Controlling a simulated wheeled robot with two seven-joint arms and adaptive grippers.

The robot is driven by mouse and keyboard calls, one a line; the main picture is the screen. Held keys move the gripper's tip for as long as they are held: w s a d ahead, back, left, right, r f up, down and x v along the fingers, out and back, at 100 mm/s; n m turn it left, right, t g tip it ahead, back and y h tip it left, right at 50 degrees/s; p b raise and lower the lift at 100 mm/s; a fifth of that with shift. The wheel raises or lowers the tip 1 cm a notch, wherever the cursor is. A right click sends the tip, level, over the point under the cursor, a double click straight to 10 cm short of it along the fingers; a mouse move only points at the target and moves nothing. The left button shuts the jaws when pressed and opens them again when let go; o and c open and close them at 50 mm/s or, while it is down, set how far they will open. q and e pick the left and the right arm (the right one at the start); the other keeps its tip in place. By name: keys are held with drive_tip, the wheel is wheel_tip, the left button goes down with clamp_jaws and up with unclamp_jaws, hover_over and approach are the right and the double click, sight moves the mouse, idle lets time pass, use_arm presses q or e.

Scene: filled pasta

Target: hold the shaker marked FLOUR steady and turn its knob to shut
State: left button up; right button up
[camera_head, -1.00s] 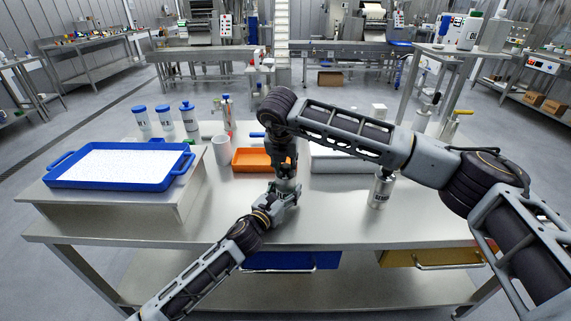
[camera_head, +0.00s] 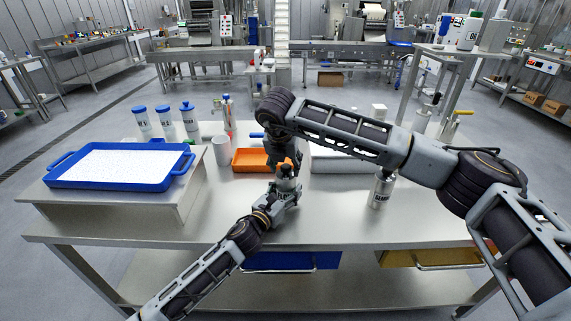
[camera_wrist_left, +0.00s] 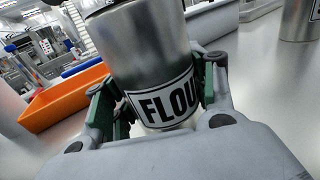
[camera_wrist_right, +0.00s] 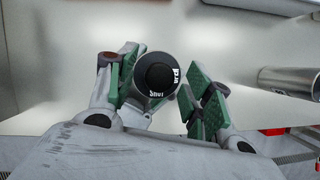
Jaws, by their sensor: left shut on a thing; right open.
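The FLOUR shaker is a metal cylinder with a white label; it fills the middle of the left wrist view (camera_wrist_left: 155,55). My left gripper (camera_head: 287,194) is shut around its lower body, with green pads on both sides of it. The shaker stands upright over the table. In the right wrist view its black round knob (camera_wrist_right: 158,75) shows from above, with small white words on it, one at the lower edge reading like "Shut" and another at the right. My right gripper (camera_wrist_right: 162,88) is open above the shaker, one finger on each side of the knob, with gaps showing.
A second metal shaker (camera_head: 380,191) stands on the table to the right. An orange tray (camera_head: 250,158) and a white cup (camera_head: 221,151) are behind and left. A blue tray of white powder (camera_head: 185,166) sits on a raised stand. The front of the table is clear.

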drive_tip(key=v, duration=1.2)
idle(0.5)
use_arm(q)
drive_tip(key=o, duration=1.3)
drive_tip(key=shift+o, duration=0.2)
drive_tip(key=shift+s+a, duration=0.1)
drive_tip(key=shift+v, duration=5.8)
drive_tip(key=shift+s+a, duration=0.1)
drive_tip(key=shift+s, duration=0.05)
use_arm(e)
drive_tip(key=shift+f, duration=0.1)
